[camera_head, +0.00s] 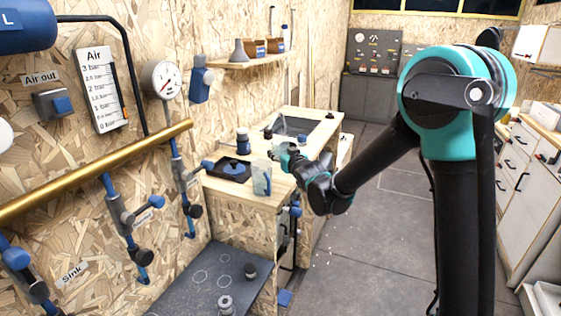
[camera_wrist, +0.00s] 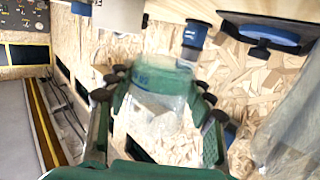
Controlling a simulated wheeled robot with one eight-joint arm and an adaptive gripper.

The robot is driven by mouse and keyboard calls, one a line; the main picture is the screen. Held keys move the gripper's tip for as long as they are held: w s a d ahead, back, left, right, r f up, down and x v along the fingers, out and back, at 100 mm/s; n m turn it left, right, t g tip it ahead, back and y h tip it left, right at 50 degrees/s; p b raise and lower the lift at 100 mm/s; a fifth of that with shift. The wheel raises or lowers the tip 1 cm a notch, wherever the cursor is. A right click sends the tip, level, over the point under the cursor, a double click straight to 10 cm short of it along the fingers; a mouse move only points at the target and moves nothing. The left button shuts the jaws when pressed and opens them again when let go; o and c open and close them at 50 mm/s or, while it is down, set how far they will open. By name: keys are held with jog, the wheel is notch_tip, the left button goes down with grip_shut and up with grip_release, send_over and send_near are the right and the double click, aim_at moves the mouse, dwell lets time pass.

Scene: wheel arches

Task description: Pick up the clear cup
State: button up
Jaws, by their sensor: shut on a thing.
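In the wrist view a clear cup (camera_wrist: 160,100) with a blue-green band near its rim sits between the two fingers of my gripper (camera_wrist: 160,92). The fingers stand along both sides of the cup and are shut on it. Chipboard shows through and around the cup. In the head view my gripper (camera_head: 284,154) is over the wooden counter (camera_head: 268,198), and the held cup is too small to make out there. I cannot tell whether the cup touches the counter.
A larger clear container (camera_head: 262,178) stands near the counter's front edge, close to my gripper; it also shows in the wrist view (camera_wrist: 288,140). A sink (camera_head: 292,125) lies farther along.

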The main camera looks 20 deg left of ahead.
notch_tip(320, 180, up, 13)
dwell(0.8)
